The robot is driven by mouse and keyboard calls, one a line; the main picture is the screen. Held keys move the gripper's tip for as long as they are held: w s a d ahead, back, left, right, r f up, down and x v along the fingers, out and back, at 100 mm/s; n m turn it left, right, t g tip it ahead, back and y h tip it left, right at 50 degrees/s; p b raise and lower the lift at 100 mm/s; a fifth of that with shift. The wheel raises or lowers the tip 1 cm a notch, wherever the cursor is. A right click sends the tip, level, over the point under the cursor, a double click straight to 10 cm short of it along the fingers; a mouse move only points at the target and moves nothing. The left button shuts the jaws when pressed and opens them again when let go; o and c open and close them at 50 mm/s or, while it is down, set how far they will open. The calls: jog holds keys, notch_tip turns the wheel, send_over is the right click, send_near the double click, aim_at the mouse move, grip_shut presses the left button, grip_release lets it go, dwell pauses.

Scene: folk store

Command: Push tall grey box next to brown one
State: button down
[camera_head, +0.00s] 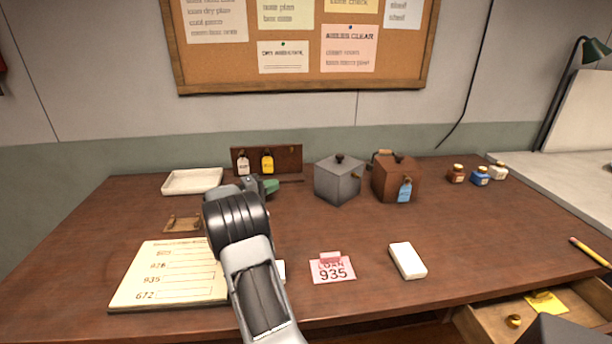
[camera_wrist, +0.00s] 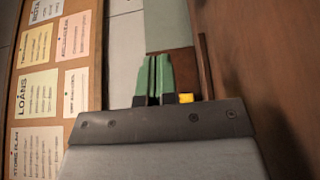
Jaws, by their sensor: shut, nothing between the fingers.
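The grey box (camera_head: 337,182) stands upright near the back middle of the desk, with a dark knob on its lid. The brown box (camera_head: 396,182) stands just to its right, with a blue tag hanging on its front. A narrow gap seems to show between them. My gripper (camera_head: 271,186) has green fingers, shut and empty, to the left of the grey box and apart from it. In the wrist view the closed fingers (camera_wrist: 153,78) point toward the wall and a brown board; neither box shows there.
A brown board with tags (camera_head: 284,158) stands behind my gripper. A white tray (camera_head: 192,182) is at the left. A loan card (camera_head: 332,271), a white block (camera_head: 407,260) and a ledger (camera_head: 165,275) lie in front. Small bottles (camera_head: 480,176) stand at right. An open drawer (camera_head: 490,325) juts out front right.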

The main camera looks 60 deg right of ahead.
jog(key=shift+w+d+f+g, duration=0.1)
jog(key=shift+w+f+g, duration=0.2)
jog(key=shift+w+f, duration=0.45)
jog(key=shift+w+d+p, duration=0.15)
jog(key=shift+p, duration=0.15)
jog(key=shift+d+f+m, duration=0.1)
jog(key=shift+d+m, duration=0.2)
jog(key=shift+d, duration=0.05)
jog(key=x, duration=0.9)
jog(key=shift+s+a+f+p, duration=0.1)
jog(key=shift+s+p, duration=0.15)
jog(key=shift+p, duration=0.15)
jog(key=shift+s+d, duration=0.2)
jog(key=shift+s, duration=0.3)
jog(key=shift+s+d, duration=0.2)
jog(key=shift+s, duration=0.3)
jog(key=shift+s+d, duration=0.25)
jog(key=shift+s, duration=0.6)
